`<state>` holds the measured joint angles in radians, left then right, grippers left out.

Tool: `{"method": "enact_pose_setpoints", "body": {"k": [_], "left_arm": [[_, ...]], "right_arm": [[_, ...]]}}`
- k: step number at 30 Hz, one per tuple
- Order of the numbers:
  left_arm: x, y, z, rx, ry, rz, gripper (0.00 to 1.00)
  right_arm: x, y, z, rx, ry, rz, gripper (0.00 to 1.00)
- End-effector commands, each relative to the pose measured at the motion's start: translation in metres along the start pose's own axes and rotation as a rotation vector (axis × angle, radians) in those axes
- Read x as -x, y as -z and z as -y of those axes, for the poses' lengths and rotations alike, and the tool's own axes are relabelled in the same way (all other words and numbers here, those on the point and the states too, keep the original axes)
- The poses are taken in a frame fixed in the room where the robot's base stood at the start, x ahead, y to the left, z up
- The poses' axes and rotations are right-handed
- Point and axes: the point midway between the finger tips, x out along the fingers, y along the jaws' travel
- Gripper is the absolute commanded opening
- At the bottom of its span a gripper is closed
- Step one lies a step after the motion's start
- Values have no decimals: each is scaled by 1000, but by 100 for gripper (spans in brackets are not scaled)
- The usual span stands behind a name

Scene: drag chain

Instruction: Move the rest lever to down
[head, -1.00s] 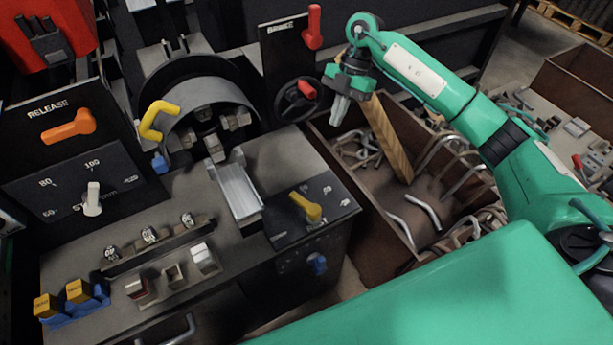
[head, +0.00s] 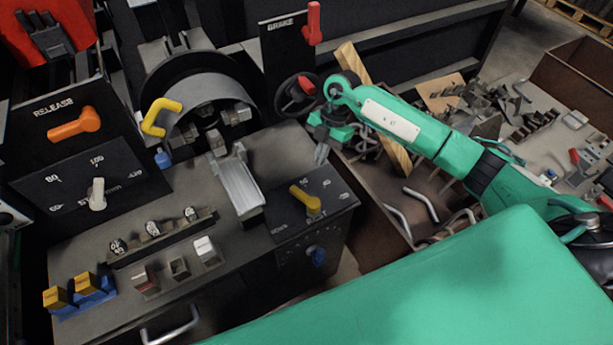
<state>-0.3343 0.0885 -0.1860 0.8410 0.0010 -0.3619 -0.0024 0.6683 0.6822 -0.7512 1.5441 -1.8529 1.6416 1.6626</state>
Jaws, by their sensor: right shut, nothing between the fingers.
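A yellow lever (head: 305,198) sits on a small dark panel (head: 290,222) at the right end of the bench. Its handle slants to the upper left from its pivot. The panel has small white lettering that I cannot read with certainty. My right gripper (head: 321,154) is shut and empty, with its fingers pointing down. It is above the yellow lever in the picture, near the bench's right edge, and apart from the lever. My left gripper is not in view.
A silver channel block (head: 238,187) lies left of the lever. A black handwheel with a red knob (head: 306,86) and a red brake lever (head: 314,22) stand behind. A bin (head: 425,228) with bent rods and a wooden bar (head: 353,66) is to the right.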

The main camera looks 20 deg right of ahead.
Motion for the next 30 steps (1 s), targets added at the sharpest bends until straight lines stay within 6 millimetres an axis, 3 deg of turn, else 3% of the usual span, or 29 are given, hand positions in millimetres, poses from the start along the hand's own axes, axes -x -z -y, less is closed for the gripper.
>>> {"method": "enact_pose_setpoints", "body": {"k": [7, 15, 30], "left_arm": [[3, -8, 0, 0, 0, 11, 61], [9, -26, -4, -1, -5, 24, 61], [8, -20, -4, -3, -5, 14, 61]], "right_arm": [[-53, 1, 0, 0, 2, -2, 0], [-62, 34, 0, 2, 0, -1, 0], [-65, 37, 0, 2, 0, 0, 0]]}}
